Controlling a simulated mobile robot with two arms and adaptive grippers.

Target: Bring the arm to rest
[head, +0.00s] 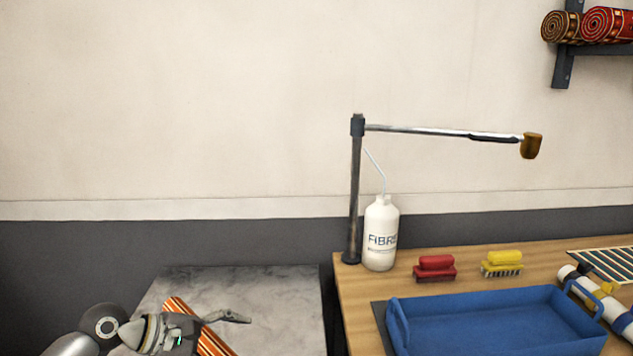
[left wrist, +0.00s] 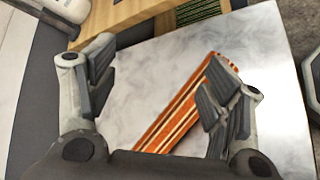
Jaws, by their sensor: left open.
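My left gripper (head: 228,317) is low in the head view, above the grey marbled slab (head: 265,285). In the left wrist view my left gripper (left wrist: 158,75) has its two fingers wide apart with nothing held between them. An orange, white and dark striped strip (head: 214,343) lies on the slab; it also shows in the left wrist view (left wrist: 175,115), running diagonally between the fingers and partly hidden by the right-hand one. I cannot tell the exact gap between fingers and strip. My right gripper is not in view.
A wooden bench (head: 345,290) right of the slab carries a white bottle (head: 381,240), a post with a horizontal arm (head: 440,131), a red brush (head: 435,267), a yellow brush (head: 502,263) and a blue tray (head: 490,298). Rolled rugs (head: 608,24) sit on a wall rack. Space above the slab is free.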

